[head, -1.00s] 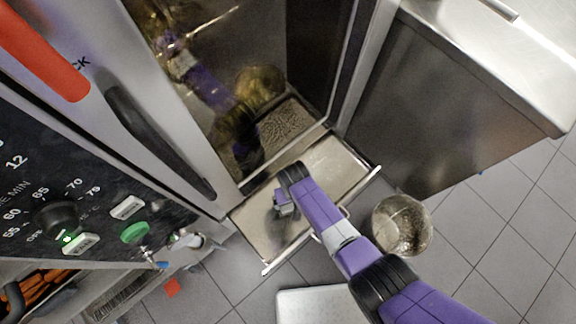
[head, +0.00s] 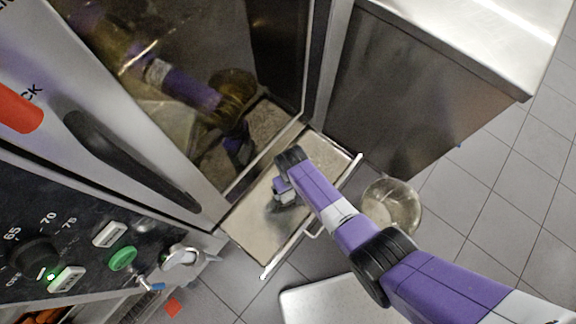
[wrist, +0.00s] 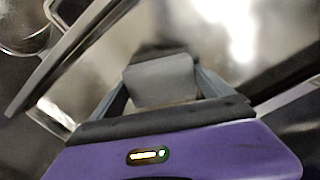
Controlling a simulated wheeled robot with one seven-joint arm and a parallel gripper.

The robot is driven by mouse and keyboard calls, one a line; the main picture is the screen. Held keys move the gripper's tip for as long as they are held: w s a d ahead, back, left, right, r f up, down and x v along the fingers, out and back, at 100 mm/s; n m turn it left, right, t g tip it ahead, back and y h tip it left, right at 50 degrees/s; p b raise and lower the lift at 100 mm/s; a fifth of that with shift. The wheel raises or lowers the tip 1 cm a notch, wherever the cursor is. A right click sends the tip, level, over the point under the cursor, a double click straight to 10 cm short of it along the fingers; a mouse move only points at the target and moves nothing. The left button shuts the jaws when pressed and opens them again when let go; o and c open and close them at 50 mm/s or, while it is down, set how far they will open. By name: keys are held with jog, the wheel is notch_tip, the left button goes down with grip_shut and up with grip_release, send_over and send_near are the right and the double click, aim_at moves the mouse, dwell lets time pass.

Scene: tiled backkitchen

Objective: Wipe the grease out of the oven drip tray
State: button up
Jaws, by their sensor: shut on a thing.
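The oven drip tray (head: 249,232) is a shallow, pale metal tray, drawn out below the oven door, with a bright front rim and handle. My gripper (head: 281,191) is inside the tray's outline, near its middle, pointing down. In the wrist view my gripper (wrist: 162,88) is shut on a grey block (wrist: 160,80), held between its two fingers. A dark patch shows on the tray beside the gripper; I cannot tell whether it is grease or shadow. Whether the block touches the tray floor is unclear.
A round metal bucket (head: 392,206) stands on the tiled floor just right of the tray. A steel cabinet (head: 415,95) is at the right. The oven's glass door (head: 175,75) is behind the tray. A pale flat-topped object (head: 335,302) lies in front.

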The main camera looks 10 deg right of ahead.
aim_at(317, 160)
jog(key=shift+w+d+r, duration=0.1)
jog(key=shift+w+d, duration=0.4)
jog(key=shift+d, duration=0.1)
jog(key=shift+w+d+f+b, duration=0.1)
jog(key=shift+w+d+b, duration=0.3)
jog(key=shift+w+d, duration=0.25)
jog(key=shift+w+d+f+b, duration=0.1)
jog(key=shift+w+d+b, duration=0.35)
jog(key=shift+d, duration=0.45)
jog(key=shift+w+d+f+b, duration=0.1)
jog(key=shift+w+d+b, duration=0.25)
jog(key=shift+w+d, duration=0.35)
jog(key=shift+w+d+f+b, duration=0.1)
jog(key=shift+w+d+b, duration=0.2)
jog(key=shift+d, duration=0.3)
jog(key=shift+w+d+b, duration=0.2)
jog(key=shift+w+d, duration=0.05)
jog(key=shift+d, duration=0.3)
jog(key=shift+w+d+r+b, duration=0.1)
jog(key=shift+w+d+b, duration=0.45)
jog(key=shift+w+d, duration=0.45)
jog(key=shift+w+d+r+b, duration=0.1)
jog(key=shift+w+d+b, duration=0.5)
jog(key=shift+d, duration=0.55)
jog(key=shift+w+r, duration=0.1)
notch_tip(317, 160, up, 6)
jog(key=p, duration=0.6)
jog(key=shift+r, duration=0.15)
